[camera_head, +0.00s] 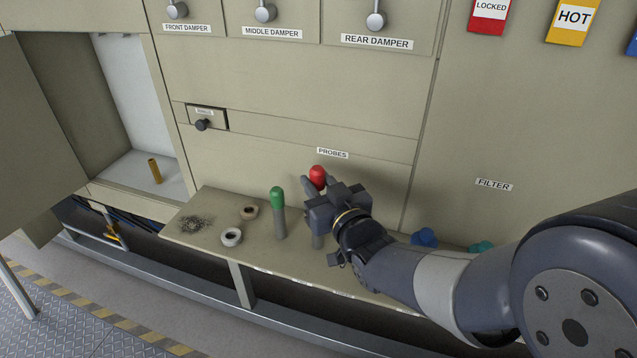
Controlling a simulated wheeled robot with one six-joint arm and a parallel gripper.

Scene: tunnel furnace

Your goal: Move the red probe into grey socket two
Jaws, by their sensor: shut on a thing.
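The red probe (317,172) shows its red cap and part of its grey shaft low on the shelf. My gripper (319,186) is shut on it just under the cap, and my gripper's body hides the middle of the shaft. The probe looks about upright; I cannot tell whether its foot sits in a socket or is lifted. A green-capped probe (278,202) stands upright just left of it on the shelf (205,209). I cannot make out grey socket two; the small labels along the shelf's front edge are too small to read.
Blue (424,238) and teal (481,247) items sit behind my arm. An open cabinet (138,165) holds a brass cylinder (155,171).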

